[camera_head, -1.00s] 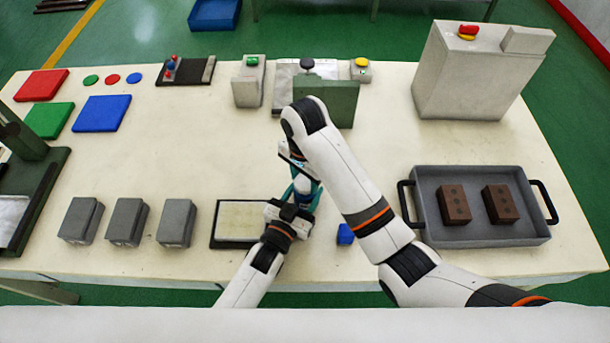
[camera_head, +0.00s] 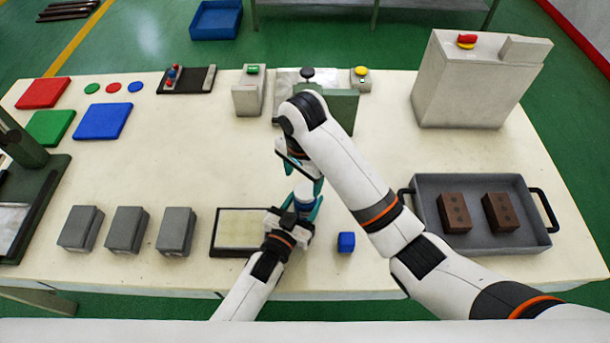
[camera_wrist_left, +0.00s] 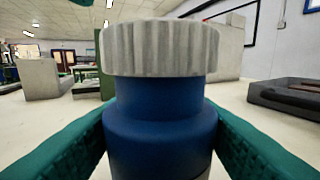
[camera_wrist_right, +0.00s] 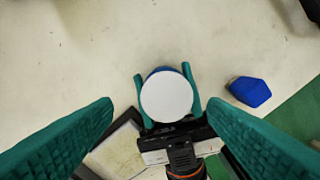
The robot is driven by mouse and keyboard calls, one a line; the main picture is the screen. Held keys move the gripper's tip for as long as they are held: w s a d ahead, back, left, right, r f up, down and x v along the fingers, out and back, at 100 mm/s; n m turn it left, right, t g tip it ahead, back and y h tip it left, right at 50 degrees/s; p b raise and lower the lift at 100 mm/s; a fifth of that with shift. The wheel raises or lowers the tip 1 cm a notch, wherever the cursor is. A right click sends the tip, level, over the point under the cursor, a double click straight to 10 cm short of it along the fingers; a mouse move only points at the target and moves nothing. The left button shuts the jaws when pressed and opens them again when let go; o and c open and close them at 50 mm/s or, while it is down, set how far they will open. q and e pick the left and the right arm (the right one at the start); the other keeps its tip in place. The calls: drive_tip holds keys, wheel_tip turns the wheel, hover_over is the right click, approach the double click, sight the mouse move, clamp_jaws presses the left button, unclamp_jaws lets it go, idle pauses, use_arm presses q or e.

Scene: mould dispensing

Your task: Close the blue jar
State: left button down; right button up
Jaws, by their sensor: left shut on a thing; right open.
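The blue jar (camera_wrist_left: 160,125) fills the left wrist view, upright, with a ribbed grey-white lid (camera_wrist_left: 160,47) on its neck. My left gripper (camera_head: 300,207) is shut on the jar's body, a teal finger on each side. From above, in the right wrist view, the round white lid (camera_wrist_right: 167,97) covers most of the jar, with a little blue showing at its edge. My right gripper (camera_wrist_right: 160,110) is open and empty above the lid, its fingers wide apart and not touching it. In the head view, the right arm partly hides the jar's surroundings.
A small blue block (camera_head: 346,242) stands right of the jar. A framed pale plate (camera_head: 240,230) lies to its left, near several grey blocks (camera_head: 128,228). A grey tray (camera_head: 480,242) with two brown blocks is at the right. A green block (camera_head: 342,108) stands behind.

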drive_tip(key=shift+w+d+r, duration=0.15)
drive_tip(key=shift+w+r, duration=0.05)
drive_tip(key=shift+r, duration=0.25)
drive_tip(key=shift+s+d+r, duration=0.15)
drive_tip(key=shift+s+d, duration=0.05)
drive_tip(key=shift+s, duration=0.05)
drive_tip(key=shift+s+a, duration=0.1)
drive_tip(key=shift+c, duration=0.4)
